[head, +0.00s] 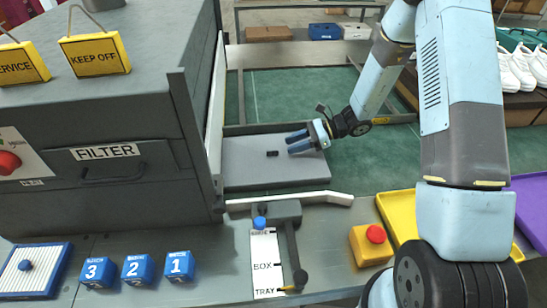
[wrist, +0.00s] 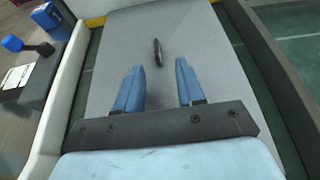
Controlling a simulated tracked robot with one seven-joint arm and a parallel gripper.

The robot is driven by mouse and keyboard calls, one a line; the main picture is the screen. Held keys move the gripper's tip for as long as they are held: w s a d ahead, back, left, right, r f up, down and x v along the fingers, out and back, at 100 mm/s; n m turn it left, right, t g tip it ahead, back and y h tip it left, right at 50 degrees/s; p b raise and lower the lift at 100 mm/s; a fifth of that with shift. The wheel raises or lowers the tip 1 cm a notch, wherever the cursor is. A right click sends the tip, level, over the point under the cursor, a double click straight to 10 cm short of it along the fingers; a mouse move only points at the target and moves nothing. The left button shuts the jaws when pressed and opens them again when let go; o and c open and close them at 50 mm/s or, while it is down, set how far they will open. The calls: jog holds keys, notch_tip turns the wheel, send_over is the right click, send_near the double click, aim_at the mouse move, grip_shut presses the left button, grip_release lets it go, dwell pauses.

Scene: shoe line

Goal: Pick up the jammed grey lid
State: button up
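A broad flat grey surface (head: 255,175) lies to the right of the filter machine, and it fills the middle of the wrist view (wrist: 115,45). A small dark piece (head: 272,153) sits on it; in the wrist view this piece (wrist: 157,52) looks narrow and upright-edged. I cannot tell whether the lid is the grey surface or this piece. My gripper (head: 292,141), with blue fingers, is open and empty just right of the dark piece. In the wrist view the piece lies just beyond and between the fingertips (wrist: 160,68). The fingers do not visibly touch it.
The filter machine (head: 110,190) stands close on the left. A white rail (head: 300,198) runs along the near side. Nearer are a BOX/TRAY lever panel (head: 266,275), numbered blue blocks (head: 135,268), a red button (head: 376,234) and a yellow tray (head: 395,210).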

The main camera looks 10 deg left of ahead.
aim_at(281, 154)
jog(key=x, duration=0.4)
jog(key=shift+s+a+f, duration=0.1)
jog(key=shift+s+a, duration=0.2)
grip_shut()
